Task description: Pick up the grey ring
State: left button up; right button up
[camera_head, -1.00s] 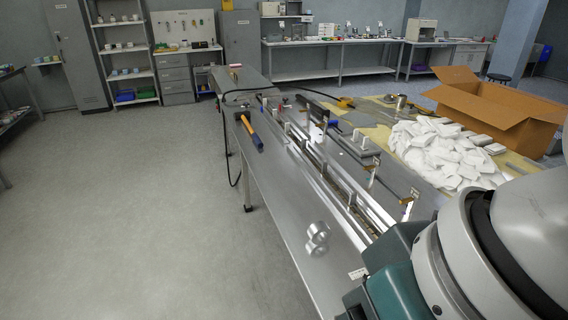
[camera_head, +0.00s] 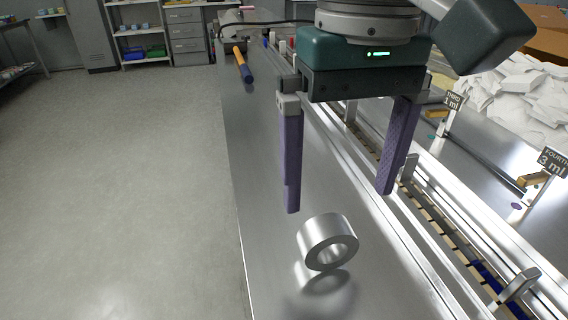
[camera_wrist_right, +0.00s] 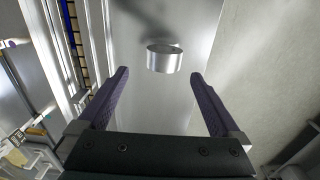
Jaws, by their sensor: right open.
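The grey ring (camera_head: 314,246) is a short, shiny metal cylinder with a hole. It lies on the steel table (camera_head: 262,190) near the table's left edge, with its reflection below it. My right gripper (camera_head: 338,203) is open and empty, its two purple fingers spread apart. In the head view the ring is just below and between the fingertips. In the right wrist view the ring (camera_wrist_right: 164,59) lies beyond the fingertips of the gripper (camera_wrist_right: 160,75), about midway between them, and the fingers do not touch it. My left gripper is not in view.
A metal rail track (camera_head: 440,220) runs along the table right of the ring. A hammer (camera_head: 243,66) lies at the far left edge. White packets (camera_head: 515,95) are piled at the right. The table around the ring is clear.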

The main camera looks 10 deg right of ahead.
aim_at(330, 223)
jog(key=f, duration=0.2)
jog(key=shift+s+a+f, duration=0.15)
jog(key=shift+s+f, duration=0.15)
jog(key=shift+f, duration=0.05)
notch_tip(330, 223, down, 6)
jog(key=shift+w+a+r+b, duration=0.15)
jog(key=shift+r+b, duration=0.1)
jog(key=shift+b, duration=0.6)
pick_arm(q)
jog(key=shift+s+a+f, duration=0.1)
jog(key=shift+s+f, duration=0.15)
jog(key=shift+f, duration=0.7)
pick_arm(e)
jog(key=shift+c, duration=1.2)
jog(key=c, duration=0.9)
jog(key=shift+c, duration=0.9)
jog(key=shift+r, duration=0.15)
